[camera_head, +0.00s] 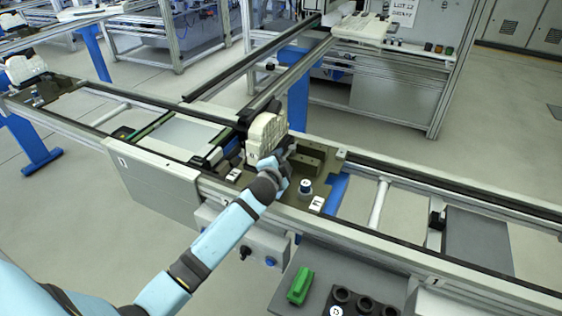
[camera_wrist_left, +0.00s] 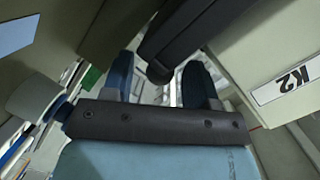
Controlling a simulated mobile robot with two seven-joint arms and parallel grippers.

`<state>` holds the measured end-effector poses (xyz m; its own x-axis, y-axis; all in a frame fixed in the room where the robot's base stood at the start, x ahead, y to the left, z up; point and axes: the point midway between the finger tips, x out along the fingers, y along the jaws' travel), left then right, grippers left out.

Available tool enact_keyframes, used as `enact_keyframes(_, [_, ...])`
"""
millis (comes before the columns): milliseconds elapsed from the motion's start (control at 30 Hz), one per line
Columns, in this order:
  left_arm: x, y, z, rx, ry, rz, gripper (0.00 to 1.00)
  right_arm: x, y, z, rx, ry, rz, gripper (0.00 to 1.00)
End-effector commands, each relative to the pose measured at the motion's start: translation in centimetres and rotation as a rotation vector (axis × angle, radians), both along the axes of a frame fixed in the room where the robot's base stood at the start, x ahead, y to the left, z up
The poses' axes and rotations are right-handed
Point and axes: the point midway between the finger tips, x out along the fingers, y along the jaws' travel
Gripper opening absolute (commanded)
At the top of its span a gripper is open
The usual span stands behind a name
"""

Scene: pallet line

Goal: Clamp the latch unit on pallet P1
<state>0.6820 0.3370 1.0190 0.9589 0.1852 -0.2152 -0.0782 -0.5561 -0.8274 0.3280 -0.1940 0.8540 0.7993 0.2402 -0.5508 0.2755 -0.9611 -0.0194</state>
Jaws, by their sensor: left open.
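A cream-white block-like unit (camera_head: 265,137), which looks like the latch unit, stands on a dark olive pallet (camera_head: 325,177) on the conveyor. I cannot read P1 on the pallet's small labels. My left gripper (camera_head: 287,152) is at the right side of the unit, and its fingertips are partly hidden; I cannot tell whether they touch. In the left wrist view, the two dark blue fingers (camera_wrist_left: 160,72) are apart, with a dark bar (camera_wrist_left: 180,35) ahead of and partly between them. A pale surface labelled K2 (camera_wrist_left: 285,82) is close on the right. My right gripper is not in view.
A round white-topped knob (camera_head: 305,186) stands on the pallet, right of my wrist. Conveyor rails (camera_head: 400,168) run across. A green block (camera_head: 300,285) and black round holders (camera_head: 365,303) are on a grey shelf in front. Another white unit (camera_head: 25,68) is at far left.

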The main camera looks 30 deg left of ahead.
Motion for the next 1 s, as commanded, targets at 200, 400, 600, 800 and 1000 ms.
enact_keyframes(200, [0.2,0.0,-0.1,0.0,0.0,0.0,0.53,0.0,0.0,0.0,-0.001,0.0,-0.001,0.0])
enact_keyframes(400, [0.2,0.0,-0.1,0.0,0.0,0.0,0.28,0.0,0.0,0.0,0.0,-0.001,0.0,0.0])
enact_keyframes(600, [0.2,0.0,-0.1,0.0,0.0,0.0,0.0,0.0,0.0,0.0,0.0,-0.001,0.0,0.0])
enact_keyframes(800, [0.3,-0.5,-0.4,-0.003,-0.001,0.04,0.0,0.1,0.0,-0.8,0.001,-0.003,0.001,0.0])
enact_keyframes(1000, [0.5,-1.6,-0.6,-0.007,-0.004,0.16,0.0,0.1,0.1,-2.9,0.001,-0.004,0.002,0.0])
